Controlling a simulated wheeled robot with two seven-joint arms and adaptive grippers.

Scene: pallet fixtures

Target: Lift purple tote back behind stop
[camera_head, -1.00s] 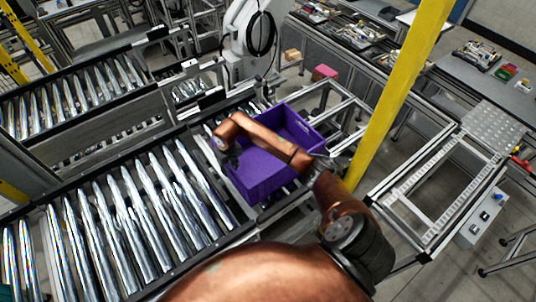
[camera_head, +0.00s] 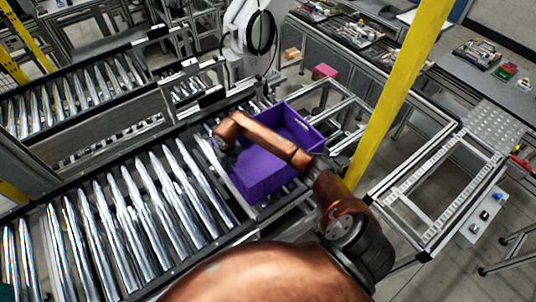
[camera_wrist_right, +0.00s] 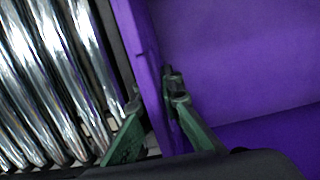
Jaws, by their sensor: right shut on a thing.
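The purple tote (camera_head: 262,173) is an open, empty-looking box over the end of the roller conveyor in the head view. My right arm reaches across it. My right gripper (camera_head: 224,148) is at its left wall, partly hidden by my wrist. In the right wrist view the green fingers of this gripper (camera_wrist_right: 155,112) sit one on each side of the tote's wall (camera_wrist_right: 148,65) and are shut on it. The tote's inside fills the right of that view. I cannot tell clearly which part is the stop. My left gripper is not in view.
Bare shiny rollers (camera_head: 140,215) lie to the left of the tote. A yellow post (camera_head: 392,98) stands close on the right. A metal frame (camera_head: 432,195) is beyond it. A white robot arm (camera_head: 243,38) stands behind the tote.

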